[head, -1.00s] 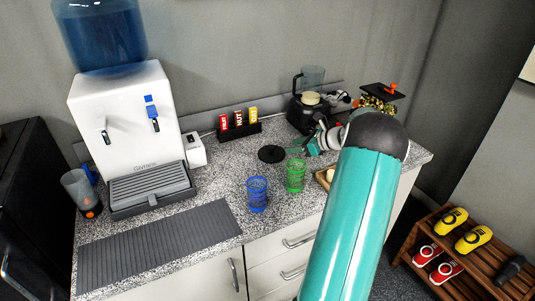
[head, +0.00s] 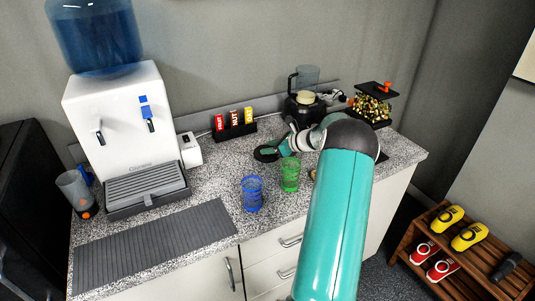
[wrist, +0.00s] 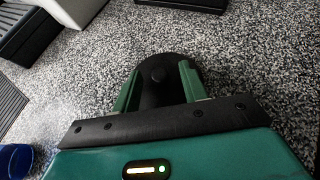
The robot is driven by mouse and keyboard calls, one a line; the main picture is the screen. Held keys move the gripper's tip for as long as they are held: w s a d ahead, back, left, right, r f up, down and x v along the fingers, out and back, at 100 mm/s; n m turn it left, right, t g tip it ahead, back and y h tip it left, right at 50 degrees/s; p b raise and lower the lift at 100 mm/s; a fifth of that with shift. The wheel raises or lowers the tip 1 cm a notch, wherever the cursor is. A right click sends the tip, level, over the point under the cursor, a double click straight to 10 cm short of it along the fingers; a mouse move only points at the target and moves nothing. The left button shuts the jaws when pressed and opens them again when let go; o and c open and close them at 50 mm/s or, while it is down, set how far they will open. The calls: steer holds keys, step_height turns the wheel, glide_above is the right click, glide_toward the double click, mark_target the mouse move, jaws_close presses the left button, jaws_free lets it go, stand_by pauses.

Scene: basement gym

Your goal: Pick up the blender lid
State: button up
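The blender lid is a flat black disc (head: 264,154) lying on the speckled counter, partly covered by my gripper in the head view. In the wrist view the lid (wrist: 158,76) shows a small round knob on top and lies between my two green fingers. My gripper (wrist: 157,88) is open, with a finger on each side of the lid. Whether the fingers touch it I cannot tell. The blender (head: 305,100), with its clear jar and black base, stands at the back of the counter.
A blue glass (head: 252,193) and a green glass (head: 290,175) stand near the counter's front. A water dispenser (head: 120,135) is at left, beside a grey mat (head: 155,245). A black rack of bar packets (head: 234,131) and a snack dispenser (head: 373,105) stand behind.

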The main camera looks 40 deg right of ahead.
jaws_close()
step_height(320, 180, up, 10)
stand_by(0.6)
